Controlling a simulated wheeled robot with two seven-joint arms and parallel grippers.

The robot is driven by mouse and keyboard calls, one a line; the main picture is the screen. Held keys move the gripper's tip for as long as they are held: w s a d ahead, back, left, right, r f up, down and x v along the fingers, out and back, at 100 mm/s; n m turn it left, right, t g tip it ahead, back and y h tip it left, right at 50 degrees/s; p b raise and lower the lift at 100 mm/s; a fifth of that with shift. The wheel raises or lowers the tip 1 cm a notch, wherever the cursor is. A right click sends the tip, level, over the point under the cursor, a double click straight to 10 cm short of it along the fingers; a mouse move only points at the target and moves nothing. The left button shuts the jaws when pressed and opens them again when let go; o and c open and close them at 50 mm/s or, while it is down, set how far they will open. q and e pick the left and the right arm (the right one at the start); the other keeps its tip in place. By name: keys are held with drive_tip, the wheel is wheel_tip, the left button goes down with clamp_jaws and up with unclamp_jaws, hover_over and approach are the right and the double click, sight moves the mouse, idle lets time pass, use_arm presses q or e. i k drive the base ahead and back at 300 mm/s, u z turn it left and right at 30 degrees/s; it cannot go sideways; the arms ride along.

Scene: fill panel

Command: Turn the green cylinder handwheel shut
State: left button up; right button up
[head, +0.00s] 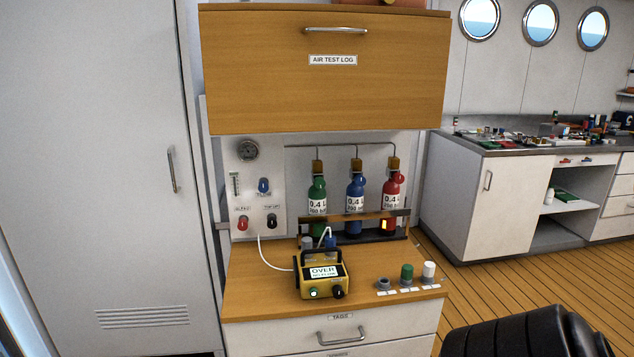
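The green cylinder (316,200) stands upright at the left of a row of three in the rack below the wooden cabinet. Its white label reads 0,4 L. A brass-coloured fitting (317,166) sits on its top, with a thin pipe rising from it. A rounded green part shows just under the fitting. I cannot clearly make out the handwheel or how far it is turned. Neither of my grippers is in view.
Blue (355,191) and red (391,193) cylinders stand close to its right. A wooden rail (372,216) crosses in front. A yellow meter (322,278) reading OVER and several small capped items sit on the counter (250,290). A black ribbed shape (530,335) fills the bottom right.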

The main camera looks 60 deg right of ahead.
sight(320, 182)
drive_tip(key=z, duration=0.65)
drive_tip(key=i, duration=0.6)
drive_tip(key=z, duration=0.7)
